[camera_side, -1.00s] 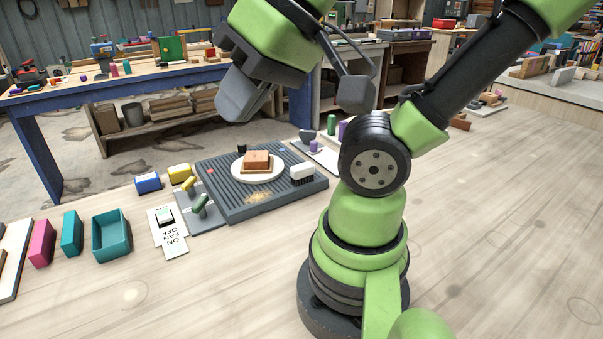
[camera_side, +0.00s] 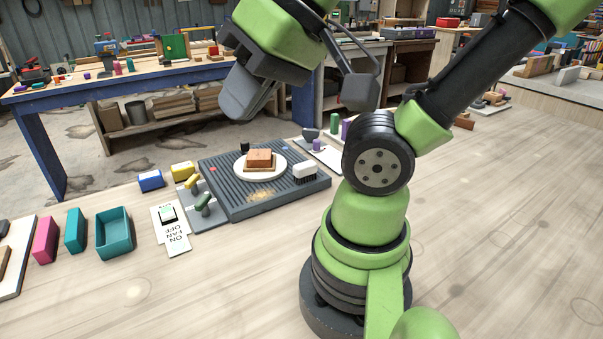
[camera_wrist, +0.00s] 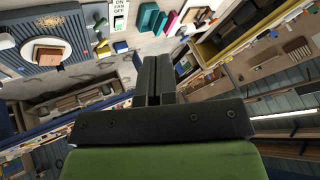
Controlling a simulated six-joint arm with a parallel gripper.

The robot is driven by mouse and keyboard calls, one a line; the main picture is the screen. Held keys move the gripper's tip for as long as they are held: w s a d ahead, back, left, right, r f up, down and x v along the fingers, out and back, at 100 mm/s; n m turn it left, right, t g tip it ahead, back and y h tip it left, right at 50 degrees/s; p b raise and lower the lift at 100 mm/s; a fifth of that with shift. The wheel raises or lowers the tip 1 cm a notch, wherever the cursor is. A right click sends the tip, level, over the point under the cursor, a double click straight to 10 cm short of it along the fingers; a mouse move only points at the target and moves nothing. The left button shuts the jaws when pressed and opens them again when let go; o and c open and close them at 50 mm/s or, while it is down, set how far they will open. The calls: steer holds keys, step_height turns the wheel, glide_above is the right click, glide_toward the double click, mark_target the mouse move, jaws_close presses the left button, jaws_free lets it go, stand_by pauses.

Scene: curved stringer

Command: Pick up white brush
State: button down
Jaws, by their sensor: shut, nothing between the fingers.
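The white brush (camera_side: 304,171) has a white back and dark bristles. It rests on the right part of the dark grey ribbed board (camera_side: 245,208), beside a round white plate that holds a brown block. My gripper (camera_side: 238,110) is in the air above and behind the board, up and to the left of the brush, touching nothing. In the wrist view its fingers (camera_wrist: 153,68) are together and empty. I cannot make out the brush clearly in the wrist view.
The brown block (camera_side: 260,159) sits on the white plate (camera_side: 242,172). A grey panel with levers and a fan switch card (camera_side: 176,241) lie left of the board. A teal tray (camera_side: 115,245) stands farther left. The front of the table is clear.

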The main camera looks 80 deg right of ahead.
stand_by(0.4)
steer(key=c, duration=0.7)
jaws_free()
